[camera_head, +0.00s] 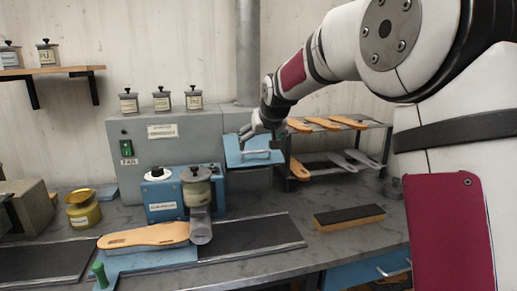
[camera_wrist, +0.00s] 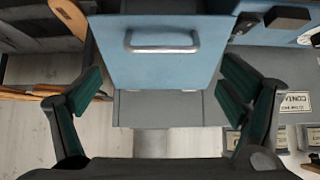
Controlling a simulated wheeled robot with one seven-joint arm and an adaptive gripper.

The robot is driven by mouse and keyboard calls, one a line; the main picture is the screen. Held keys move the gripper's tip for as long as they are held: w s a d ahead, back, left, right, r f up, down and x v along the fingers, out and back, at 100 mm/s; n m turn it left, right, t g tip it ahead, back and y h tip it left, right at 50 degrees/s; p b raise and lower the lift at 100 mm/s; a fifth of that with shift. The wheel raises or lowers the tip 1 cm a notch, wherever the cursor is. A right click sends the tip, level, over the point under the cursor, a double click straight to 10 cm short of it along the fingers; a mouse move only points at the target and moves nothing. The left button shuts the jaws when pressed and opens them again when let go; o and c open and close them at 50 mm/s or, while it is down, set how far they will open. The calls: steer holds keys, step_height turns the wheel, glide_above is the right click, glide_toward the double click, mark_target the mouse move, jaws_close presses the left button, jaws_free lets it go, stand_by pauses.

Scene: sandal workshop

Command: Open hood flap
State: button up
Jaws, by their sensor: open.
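The hood flap (camera_head: 236,153) is a light blue panel on the right front of the grey hood housing (camera_head: 190,135). A silver bar handle (camera_head: 262,155) runs across it. In the wrist view the flap (camera_wrist: 165,70) fills the upper middle, with its handle (camera_wrist: 162,42) near the top. I cannot tell whether the flap is fully closed. My gripper (camera_head: 262,132) is in front of the flap's upper part, close to the handle. In the wrist view its two green-padded fingers (camera_wrist: 165,92) are spread wide, with nothing held between them. The handle lies beyond the fingertips.
A two-level rack (camera_head: 335,170) with orange sandal soles stands just right of the flap. Several labelled jars stand on the housing, including one jar (camera_head: 194,99). A blue machine (camera_head: 165,195) stands below left. A black-topped block (camera_head: 349,217) lies on the bench.

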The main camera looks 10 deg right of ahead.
steer(key=shift+v, duration=2.5)
steer(key=shift+s, duration=0.1)
steer(key=s+f+g+p, duration=0.1)
steer(key=s+f+g, duration=0.1)
steer(key=s, duration=2)
steer(key=s+f+g+p, duration=0.1)
steer(key=s+f, duration=0.4)
steer(key=s, duration=1.8)
steer(key=shift+s+f+g, duration=0.3)
steer(key=shift+g, duration=0.6)
